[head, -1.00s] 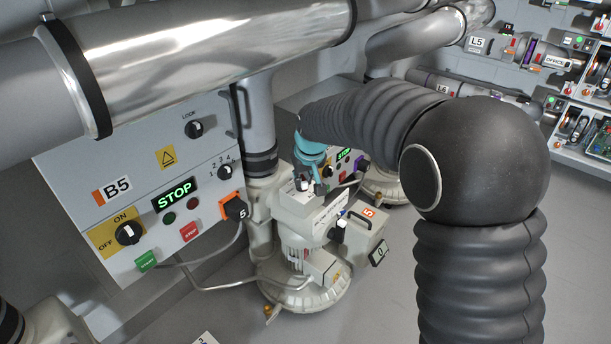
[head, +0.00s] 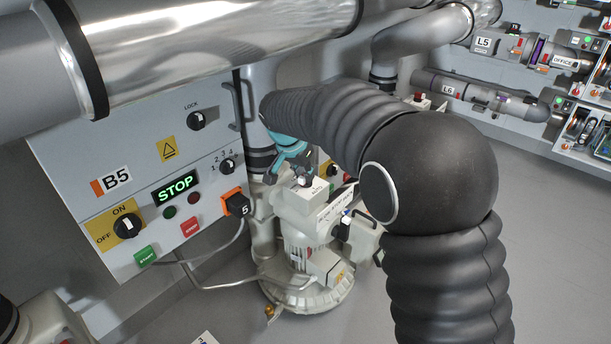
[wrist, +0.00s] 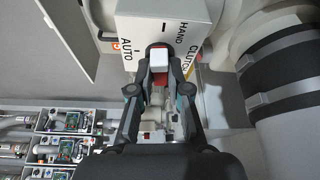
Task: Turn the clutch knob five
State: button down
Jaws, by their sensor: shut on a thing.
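The clutch knob (wrist: 159,60), with a white top and a dark red body, sits on the light grey clutch box (wrist: 152,22), marked CLUTCH, HAND and AUTO. My gripper (wrist: 159,76) is shut on the knob, one finger at each side. I cannot tell clearly which mark the knob points to. In the head view the box (head: 304,195) stands on top of the blower (head: 312,240), with my teal-banded gripper (head: 300,176) at it. My arm hides part of the blower's right side.
The B5 panel (head: 135,205), with its STOP display lit, stands close on the left. A shiny pipe (head: 210,40) crosses above. A cable runs from the orange plug marked 5 (head: 236,203). Shelves (head: 585,130) stand at far right, beyond open floor.

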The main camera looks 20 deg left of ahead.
jog(key=shift+a+m, duration=0.1)
jog(key=shift+m, duration=0.5)
jog(key=shift+h, duration=0.3)
jog(key=c, duration=1.1)
grip_release()
jog(key=shift+s+a+r+m, duration=0.15)
jog(key=shift+r+m, duration=0.15)
jog(key=shift+r, duration=0.2)
jog(key=v, duration=0.4)
jog(key=shift+s+r, duration=0.1)
jog(key=shift+s, duration=0.15)
jog(key=s+a, duration=0.1)
jog(key=s, duration=0.2)
jog(key=s+a, duration=0.2)
jog(key=s, duration=0.2)
jog(key=s+a, duration=0.1)
jog(key=s, duration=0.2)
jog(key=shift+s+a, duration=0.2)
jog(key=shift+s, duration=0.1)
